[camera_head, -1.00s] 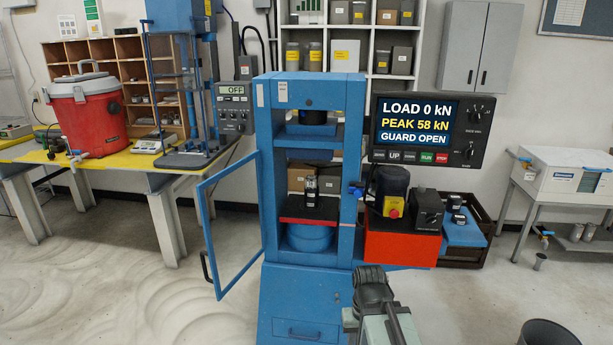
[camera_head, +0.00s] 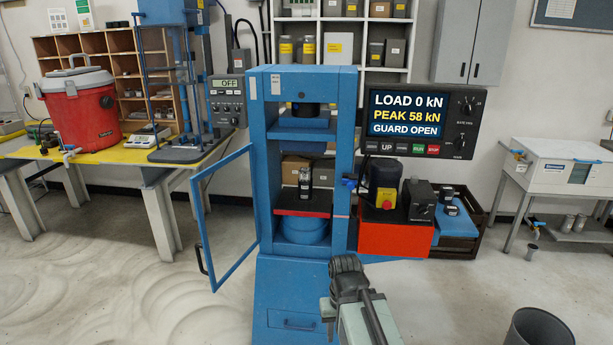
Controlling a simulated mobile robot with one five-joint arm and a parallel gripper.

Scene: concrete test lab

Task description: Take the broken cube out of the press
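The blue press (camera_head: 268,180) stands in the middle with its framed guard door (camera_head: 222,215) swung open to the left. A small, dark and grey upright piece (camera_head: 305,184) stands on the red-edged platen (camera_head: 285,210) inside. It is too small to tell whether it is the broken cube or how it is cracked. My arm's dark, ribbed end (camera_head: 347,266) shows in front of the press, at the lower right, apart from the piece. I cannot make out its fingers. The display (camera_head: 420,114) reads load 0 kN, peak 58 kN, guard open.
A red-orange box (camera_head: 395,240) with a yellow-and-red switch adjoins the press on the right, beside a blue tray (camera_head: 455,235). A dark bucket (camera_head: 538,330) stands at the lower right. The yellow-topped table (camera_head: 90,155) is at the left. Floor is clear on the left.

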